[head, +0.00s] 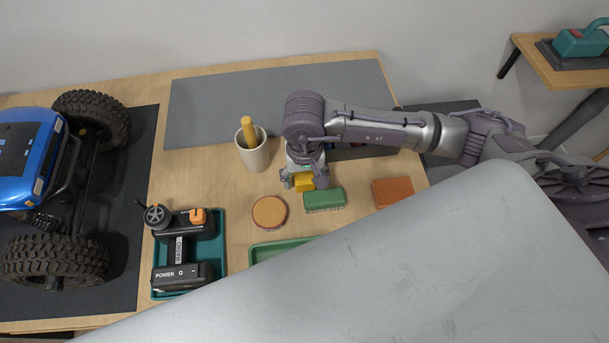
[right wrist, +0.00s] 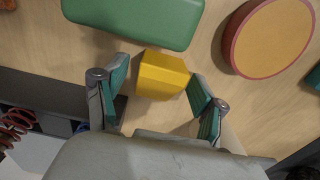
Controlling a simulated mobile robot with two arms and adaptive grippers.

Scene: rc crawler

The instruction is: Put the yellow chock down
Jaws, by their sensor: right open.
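The yellow chock (head: 304,182) sits on the wooden table in the head view, between the fingers of my right gripper (head: 304,181). In the right wrist view the yellow chock (right wrist: 162,76) lies between the open teal-padded fingers of my right gripper (right wrist: 158,98). A gap shows on the left side of the chock; the right finger is close to it, and I cannot tell whether it touches. My left gripper is not in view.
A green brush-like block (head: 324,198), a round orange pad (head: 269,212) and an orange-brown block (head: 392,192) lie close by. A cream cup (head: 253,152) stands behind left. A teal tray (head: 217,262) holds dark parts. A blue crawler (head: 30,165) stands at far left.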

